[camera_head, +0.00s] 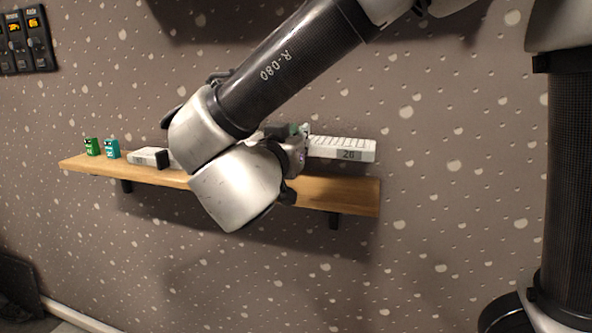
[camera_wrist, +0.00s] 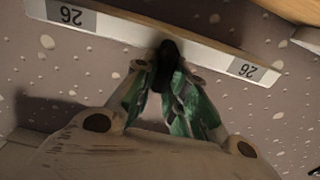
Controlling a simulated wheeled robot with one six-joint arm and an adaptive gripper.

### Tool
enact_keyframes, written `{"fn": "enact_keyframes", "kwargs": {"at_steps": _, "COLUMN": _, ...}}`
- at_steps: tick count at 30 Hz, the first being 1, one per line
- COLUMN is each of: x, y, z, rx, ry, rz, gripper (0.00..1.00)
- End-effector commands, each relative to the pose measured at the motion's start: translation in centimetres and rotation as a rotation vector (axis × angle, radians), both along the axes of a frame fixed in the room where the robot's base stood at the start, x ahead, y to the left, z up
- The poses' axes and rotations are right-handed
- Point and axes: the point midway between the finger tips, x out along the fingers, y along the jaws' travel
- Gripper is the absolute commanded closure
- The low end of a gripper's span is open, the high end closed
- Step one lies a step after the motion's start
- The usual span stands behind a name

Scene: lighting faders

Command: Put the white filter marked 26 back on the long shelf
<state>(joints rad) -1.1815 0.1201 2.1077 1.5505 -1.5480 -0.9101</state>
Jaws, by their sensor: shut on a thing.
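The white filter marked 26 (camera_head: 343,149) shows in the head view above the right part of the long wooden shelf (camera_head: 337,189), with a gap seeming to lie between them. Its left part is hidden behind my arm. In the wrist view the filter (camera_wrist: 118,29) spans the picture as a long bar, with upside-down 26 labels near both ends. My gripper (camera_wrist: 167,65) is shut on its middle, with green on the fingers. In the head view my arm hides most of the gripper and the shelf's middle.
Wall faders (camera_head: 26,40) hang at upper left. The shelf's right end looks clear.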

Motion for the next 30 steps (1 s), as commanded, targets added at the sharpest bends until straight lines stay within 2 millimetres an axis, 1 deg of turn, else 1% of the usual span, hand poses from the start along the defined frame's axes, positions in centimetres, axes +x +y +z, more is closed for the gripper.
{"fn": "enact_keyframes", "kwargs": {"at_steps": 1, "x": -0.2, "y": 0.2, "z": -1.1, "rx": -0.01, "ry": 0.006, "rz": 0.003, "gripper": 1.0}}
{"fn": "enact_keyframes", "kwargs": {"at_steps": 4, "x": -0.2, "y": 0.2, "z": -2.2, "rx": -0.008, "ry": 0.004, "rz": 0.003, "gripper": 1.0}}
{"fn": "enact_keyframes", "kwargs": {"at_steps": 8, "x": -0.2, "y": 0.2, "z": -3.1, "rx": -0.007, "ry": 0.004, "rz": 0.003, "gripper": 1.0}}
{"fn": "enact_keyframes", "kwargs": {"at_steps": 12, "x": -0.2, "y": 0.2, "z": -5.4, "rx": -0.01, "ry": 0.006, "rz": 0.003, "gripper": 1.0}}
{"fn": "enact_keyframes", "kwargs": {"at_steps": 15, "x": 0.0, "y": 0.1, "z": -6.4, "rx": -0.007, "ry": 0.004, "rz": 0.002, "gripper": 1.0}}
{"fn": "enact_keyframes", "kwargs": {"at_steps": 27, "x": 0.1, "y": 0.1, "z": -6.9, "rx": -0.004, "ry": 0.003, "rz": 0.003, "gripper": 1.0}}
{"fn": "enact_keyframes", "kwargs": {"at_steps": 28, "x": 0.1, "y": 0.0, "z": -6.9, "rx": -0.004, "ry": 0.004, "rz": 0.003, "gripper": 0.81}}
{"fn": "enact_keyframes", "kwargs": {"at_steps": 30, "x": 0.1, "y": 0.0, "z": -6.9, "rx": -0.004, "ry": 0.004, "rz": 0.003, "gripper": 0.68}}
